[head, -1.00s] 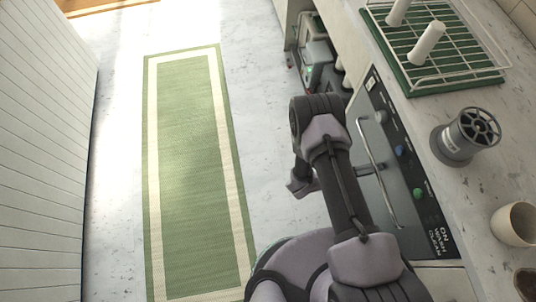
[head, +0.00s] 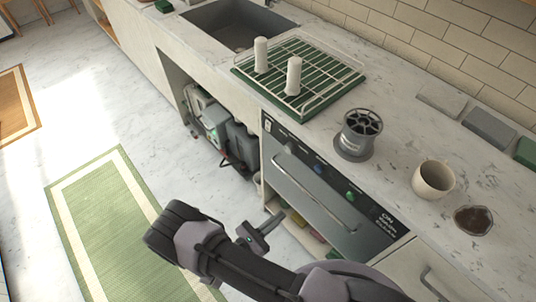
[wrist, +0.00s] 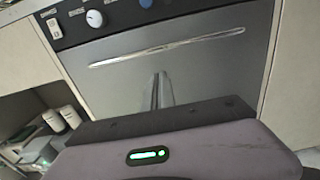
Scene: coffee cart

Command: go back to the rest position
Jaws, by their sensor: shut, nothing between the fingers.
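My gripper (head: 277,219) is low in front of the built-in washer, below counter height. Its fingers are together and empty, and they point at the washer's front. In the wrist view the closed fingers (wrist: 160,90) stand in front of the grey washer door (wrist: 200,75), below its long handle (wrist: 165,47). I cannot tell the exact gap to the door. My arm is folded, with its dark elbow at the lower middle of the head view.
The washer (head: 330,195) is shut under the counter. On the counter are a rack (head: 300,75) with two white upright pieces, a grey canister (head: 355,137), a cream mug (head: 432,180) and a dark-filled dish (head: 473,220). A green rug (head: 105,215) lies on open floor at left.

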